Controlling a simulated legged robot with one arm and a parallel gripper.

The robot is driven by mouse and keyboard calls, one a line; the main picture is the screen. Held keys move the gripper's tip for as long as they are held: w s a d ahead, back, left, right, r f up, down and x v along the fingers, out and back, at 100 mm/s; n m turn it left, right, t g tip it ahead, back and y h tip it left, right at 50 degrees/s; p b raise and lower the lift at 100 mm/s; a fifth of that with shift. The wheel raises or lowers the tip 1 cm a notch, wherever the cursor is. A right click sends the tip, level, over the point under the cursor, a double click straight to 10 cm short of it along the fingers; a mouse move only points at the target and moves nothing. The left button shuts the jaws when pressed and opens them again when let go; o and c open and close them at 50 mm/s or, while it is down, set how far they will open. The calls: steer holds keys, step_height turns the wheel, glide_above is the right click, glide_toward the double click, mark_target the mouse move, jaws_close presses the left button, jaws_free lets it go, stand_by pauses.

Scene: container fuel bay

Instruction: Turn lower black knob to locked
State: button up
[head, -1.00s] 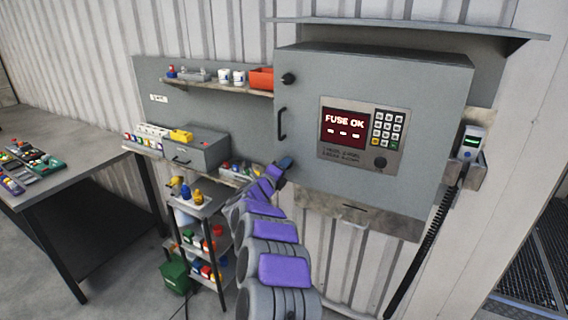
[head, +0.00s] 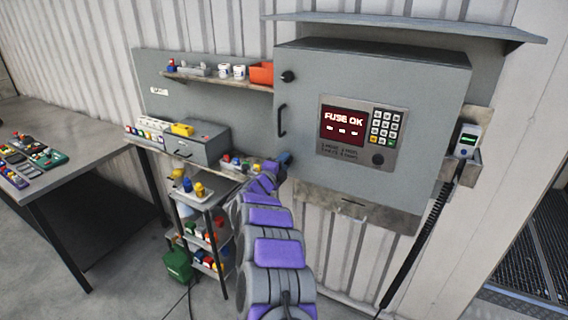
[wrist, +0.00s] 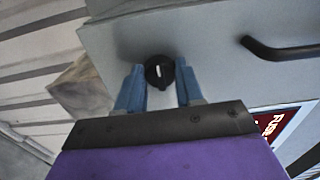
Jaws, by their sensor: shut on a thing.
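The lower black knob (wrist: 159,71) shows in the wrist view on the grey cabinet door, with a short white mark that stands nearly upright in that picture. My gripper (wrist: 160,77) has its two blue fingers on either side of this knob and is shut on it. In the head view my gripper (head: 285,160) is at the lower left corner of the grey cabinet (head: 420,110) and hides the lower knob. The upper black knob (head: 288,77) sits higher on the same door edge.
A black door handle (head: 282,120) lies between the knobs; it also shows in the wrist view (wrist: 282,48). A panel screen (head: 343,126) reads "FUSE OK". Shelves with small items and a grey box (head: 203,146) stand close left of my arm.

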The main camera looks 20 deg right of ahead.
steer(key=shift+w+a+f, duration=0.1)
steer(key=shift+a+f, duration=0.05)
steer(key=o, duration=0.7)
steer(key=shift+c, duration=0.2)
steer(key=o, duration=0.3)
steer(key=shift+w+f, duration=0.1)
steer(key=shift+w, duration=0.1)
steer(key=shift+o, duration=0.4)
steer(key=shift+s, duration=0.1)
steer(key=shift+s+r, duration=0.1)
steer(key=shift+r, duration=0.1)
steer(key=v, duration=1.7)
steer(key=shift+a, duration=0.3)
steer(key=shift+f, duration=0.1)
